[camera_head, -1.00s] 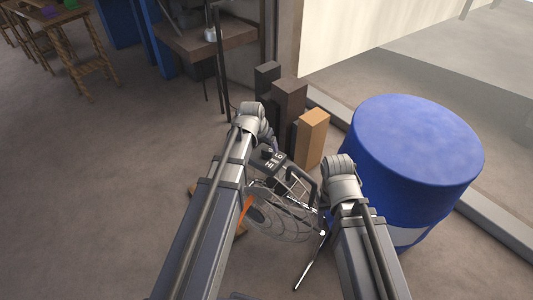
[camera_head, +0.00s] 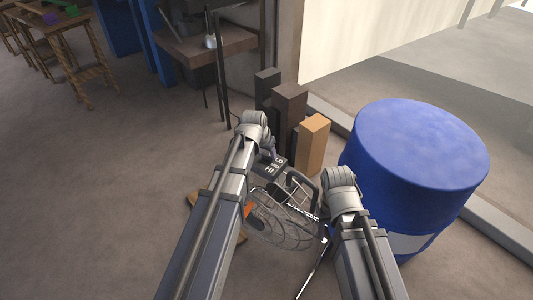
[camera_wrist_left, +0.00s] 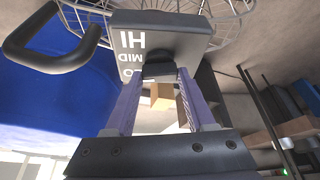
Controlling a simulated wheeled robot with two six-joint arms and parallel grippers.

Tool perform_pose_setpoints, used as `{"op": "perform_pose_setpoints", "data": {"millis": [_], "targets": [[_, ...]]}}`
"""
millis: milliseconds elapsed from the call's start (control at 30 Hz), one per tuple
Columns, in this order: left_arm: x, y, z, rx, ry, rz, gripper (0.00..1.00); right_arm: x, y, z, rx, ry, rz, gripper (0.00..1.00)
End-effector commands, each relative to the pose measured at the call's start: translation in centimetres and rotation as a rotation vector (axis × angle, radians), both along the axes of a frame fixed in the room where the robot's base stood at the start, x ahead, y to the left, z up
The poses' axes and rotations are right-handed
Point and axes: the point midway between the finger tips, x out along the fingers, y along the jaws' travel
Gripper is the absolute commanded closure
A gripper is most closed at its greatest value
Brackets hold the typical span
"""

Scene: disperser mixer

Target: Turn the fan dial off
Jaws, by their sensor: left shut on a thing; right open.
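The fan (camera_head: 285,222) has a round wire cage and stands on the floor between my two arms. Its dark control box (camera_head: 270,166) carries white HI, MID and LO labels; it also shows in the left wrist view (camera_wrist_left: 185,40). The dark dial (camera_wrist_left: 158,70) sticks out of the box on the label side. My left gripper (camera_wrist_left: 158,85) is shut on the dial, one finger on each side. In the head view my left gripper (camera_head: 270,150) is partly hidden by its wrist. My right gripper (camera_head: 322,198) is open beside the fan, with its fingers mostly hidden.
The fan's black handle (camera_wrist_left: 52,40) loops out beside the control box. A large blue barrel (camera_head: 415,165) stands close to my right arm. Upright blocks, one light wood (camera_head: 312,145), stand behind the fan. A bench (camera_head: 210,43) is farther back. The floor at left is clear.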

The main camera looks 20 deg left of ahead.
Motion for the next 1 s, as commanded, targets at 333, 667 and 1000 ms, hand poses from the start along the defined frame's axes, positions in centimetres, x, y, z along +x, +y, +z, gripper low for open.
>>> {"op": "perform_pose_setpoints", "data": {"millis": [333,667,1000], "targets": [[-0.01,0.00,0.00,0.000,0.000,0.000,0.97,0.00,0.00,-0.01,0.000,0.000,0.000,0.50],[-0.02,-0.11,0.00,-0.001,0.000,0.044,1.00,0.00,0.00,-0.01,0.000,0.000,0.000,0.50],[0.03,-0.33,0.00,0.000,-0.001,0.291,1.00,0.00,0.00,-0.01,0.000,0.000,0.000,0.50]]}}
